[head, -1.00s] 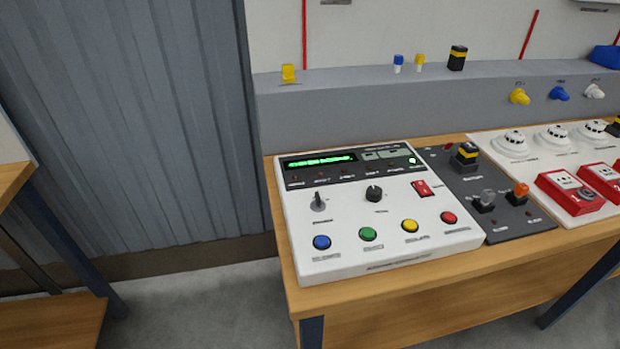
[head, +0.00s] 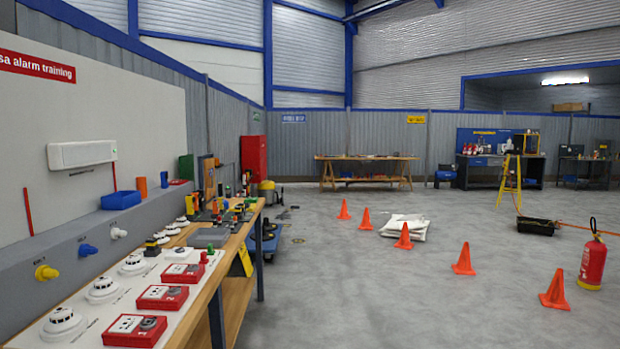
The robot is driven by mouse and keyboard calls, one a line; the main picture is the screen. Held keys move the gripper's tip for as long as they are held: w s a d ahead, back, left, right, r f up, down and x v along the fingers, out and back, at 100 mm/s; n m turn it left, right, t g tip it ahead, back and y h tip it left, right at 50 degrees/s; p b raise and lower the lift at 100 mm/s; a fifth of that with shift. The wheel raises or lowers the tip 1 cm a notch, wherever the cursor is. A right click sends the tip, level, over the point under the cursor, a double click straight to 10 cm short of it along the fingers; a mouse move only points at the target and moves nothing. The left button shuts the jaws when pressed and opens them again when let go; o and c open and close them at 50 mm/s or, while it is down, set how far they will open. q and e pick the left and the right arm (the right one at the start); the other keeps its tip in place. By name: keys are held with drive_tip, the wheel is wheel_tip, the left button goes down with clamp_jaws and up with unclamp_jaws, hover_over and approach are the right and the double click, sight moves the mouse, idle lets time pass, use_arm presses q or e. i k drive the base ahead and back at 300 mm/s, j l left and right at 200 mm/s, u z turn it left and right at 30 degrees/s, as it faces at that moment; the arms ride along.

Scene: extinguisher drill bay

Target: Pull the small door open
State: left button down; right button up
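No thing in the head view is clearly the small door. A tall red cabinet (head: 254,157) stands at the back, beyond the far end of the long bench, and looks closed. A small wooden-framed panel (head: 208,172) stands upright at the bench's far end; I cannot tell if either has the door. Neither of my grippers is in view.
The long bench (head: 214,289) on the left holds red call points (head: 163,296), white detectors (head: 62,325) and small parts. Orange cones (head: 463,261), a red extinguisher (head: 592,262) and white sacks (head: 405,227) stand on the floor.

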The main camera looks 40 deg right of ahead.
sight(208, 164)
drive_tip(key=z, duration=0.7)
drive_tip(key=i+l+z, duration=0.1)
drive_tip(key=i+z, duration=0.15)
drive_tip(key=i, duration=0.15)
drive_tip(key=i+z, duration=0.3)
drive_tip(key=i, duration=1.9)
drive_tip(key=i+l+u, duration=0.2)
drive_tip(key=i, duration=0.25)
drive_tip(key=i+u, duration=0.25)
drive_tip(key=i, duration=0.2)
drive_tip(key=i+l+u, duration=0.2)
drive_tip(key=i, duration=0.25)
